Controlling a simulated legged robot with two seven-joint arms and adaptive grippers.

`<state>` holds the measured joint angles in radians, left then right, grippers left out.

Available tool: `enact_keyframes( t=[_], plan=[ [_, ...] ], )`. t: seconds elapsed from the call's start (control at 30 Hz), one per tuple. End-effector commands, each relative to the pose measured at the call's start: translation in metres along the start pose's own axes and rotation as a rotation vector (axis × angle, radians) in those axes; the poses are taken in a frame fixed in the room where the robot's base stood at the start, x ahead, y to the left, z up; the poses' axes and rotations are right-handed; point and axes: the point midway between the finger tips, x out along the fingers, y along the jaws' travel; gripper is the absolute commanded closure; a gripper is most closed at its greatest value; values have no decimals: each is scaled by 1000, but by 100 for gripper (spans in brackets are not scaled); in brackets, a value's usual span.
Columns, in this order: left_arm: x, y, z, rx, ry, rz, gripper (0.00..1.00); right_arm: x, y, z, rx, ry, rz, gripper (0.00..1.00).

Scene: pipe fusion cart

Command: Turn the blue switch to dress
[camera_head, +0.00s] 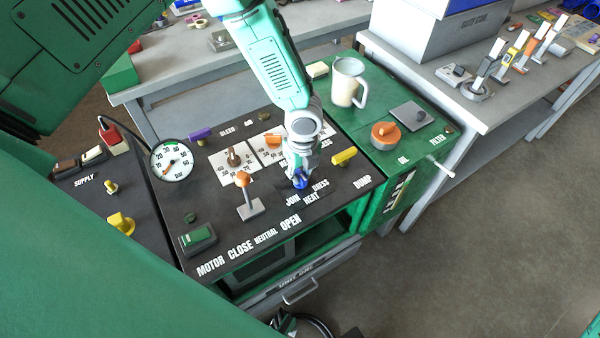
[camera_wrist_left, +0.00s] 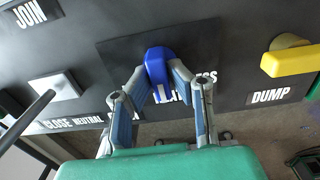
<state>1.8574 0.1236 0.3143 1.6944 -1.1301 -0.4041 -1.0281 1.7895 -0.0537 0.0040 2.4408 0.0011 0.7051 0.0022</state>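The blue switch (camera_head: 300,182) is on the dark sloped panel, among the labels JOIN, HEAT and DRESS. In the left wrist view the blue switch (camera_wrist_left: 160,62) stands between the fingers of my left gripper (camera_wrist_left: 160,78), one finger against each side. My left gripper (camera_head: 301,170) comes down from above and looks shut on it. The switch's lower end covers part of the label under it. The DRESS label (camera_wrist_left: 205,77) lies to its right, partly behind a finger. The JOIN label (camera_wrist_left: 30,14) is at upper left. My right gripper is not in view.
A yellow switch (camera_head: 344,157) by DUMP is close on the right. An orange-topped lever (camera_head: 246,192) stands on the left. A pressure gauge (camera_head: 172,160), a green motor switch (camera_head: 198,238) and a mug (camera_head: 346,84) are farther off. Open floor lies at right.

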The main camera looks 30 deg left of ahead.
Motion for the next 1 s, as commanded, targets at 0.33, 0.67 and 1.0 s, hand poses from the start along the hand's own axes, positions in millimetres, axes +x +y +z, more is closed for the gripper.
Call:
enact_keyframes(
  t=[0.33, 0.67, 1.0],
  plan=[
    [0, -3, -3, 5, 21, -18, 100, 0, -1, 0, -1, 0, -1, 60],
    [1, -2, 1, -61, 13, -13, 100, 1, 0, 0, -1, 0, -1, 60],
    [2, 0, 4, -316, 15, -11, 100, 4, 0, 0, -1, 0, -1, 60]
  ],
)
